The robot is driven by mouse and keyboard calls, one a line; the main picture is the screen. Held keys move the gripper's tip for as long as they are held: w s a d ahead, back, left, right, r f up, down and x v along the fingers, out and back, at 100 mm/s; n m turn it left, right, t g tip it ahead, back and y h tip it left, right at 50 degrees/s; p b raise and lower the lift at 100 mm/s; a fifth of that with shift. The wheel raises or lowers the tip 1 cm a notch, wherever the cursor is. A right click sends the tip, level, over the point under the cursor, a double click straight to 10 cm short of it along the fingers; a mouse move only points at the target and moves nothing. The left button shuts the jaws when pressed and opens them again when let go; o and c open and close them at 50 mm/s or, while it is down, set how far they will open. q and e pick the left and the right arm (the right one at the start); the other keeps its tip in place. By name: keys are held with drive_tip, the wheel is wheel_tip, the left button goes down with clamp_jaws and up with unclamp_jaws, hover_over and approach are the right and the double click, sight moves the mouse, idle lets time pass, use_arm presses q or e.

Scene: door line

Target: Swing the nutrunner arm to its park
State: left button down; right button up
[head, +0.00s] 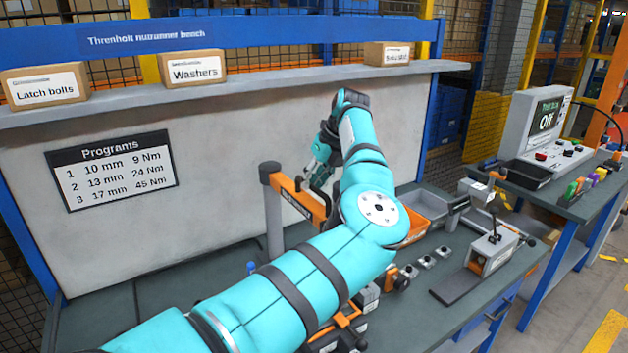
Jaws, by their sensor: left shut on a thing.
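The nutrunner arm (297,197) is an orange bar with dark lettering. It reaches from the top of a grey post (273,228) on the bench toward the right and front. My teal left arm comes in from the lower left and bends across the bench. My left gripper (315,180) points down at the outer end of the nutrunner arm and is shut on it, at what looks like a dark handle. My arm hides the part below and right of this end. I cannot pick out the park for certain. My right gripper is not in view.
A grey bin (428,203) and an orange bin (416,228) stand right of my arm. A lever fixture (492,250) is on the bench's right side. Boxes line the shelf (240,83) above the back panel. A control screen (547,116) reads "Off" on the side table.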

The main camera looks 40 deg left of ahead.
use_arm(q)
drive_tip(key=c, duration=1.3)
unclamp_jaws()
drive_tip(key=shift+s, duration=0.1)
drive_tip(key=v, duration=1.2)
drive_tip(key=shift+a, duration=0.1)
